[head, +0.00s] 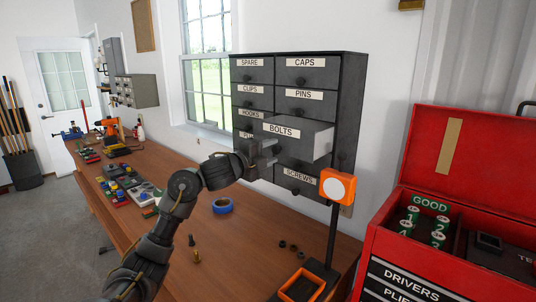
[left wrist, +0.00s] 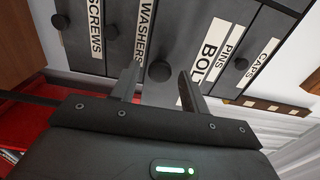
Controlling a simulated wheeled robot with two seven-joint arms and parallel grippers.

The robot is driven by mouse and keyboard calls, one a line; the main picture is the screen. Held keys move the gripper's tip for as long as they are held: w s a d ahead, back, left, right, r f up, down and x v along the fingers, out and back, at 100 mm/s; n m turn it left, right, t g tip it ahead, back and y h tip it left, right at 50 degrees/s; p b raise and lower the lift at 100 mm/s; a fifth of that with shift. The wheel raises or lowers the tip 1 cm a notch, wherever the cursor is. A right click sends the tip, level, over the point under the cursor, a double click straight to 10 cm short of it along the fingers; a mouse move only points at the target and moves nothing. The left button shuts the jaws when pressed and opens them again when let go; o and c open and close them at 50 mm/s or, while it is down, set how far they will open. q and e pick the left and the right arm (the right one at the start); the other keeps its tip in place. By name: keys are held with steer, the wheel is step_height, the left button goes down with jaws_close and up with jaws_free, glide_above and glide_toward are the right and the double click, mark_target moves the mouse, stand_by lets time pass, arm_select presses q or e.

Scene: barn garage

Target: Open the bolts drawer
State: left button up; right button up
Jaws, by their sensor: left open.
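The fingers look apart from the knob. One finger covers part of the bolts label (left wrist: 214,38). My right gripper is not in view.
Closed drawers surround it, including caps (head: 304,69), pins (head: 303,100) and screws (head: 298,185). An orange-and-white device (head: 337,187) on a post stands in front at the right. A red toolbox (head: 440,160) is farther right. Blue tape (head: 222,206) lies on the workbench (head: 215,250).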

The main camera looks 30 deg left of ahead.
arm_select(q)
steer(key=shift+s+f, duration=0.1)
steer(key=shift+s, duration=0.15)
steer(key=s+a+b, duration=0.1)
steer(key=s+b, duration=0.2)
steer(key=s, duration=0.7)
steer(key=shift+s+a, duration=0.15)
steer(key=shift+a, duration=0.05)
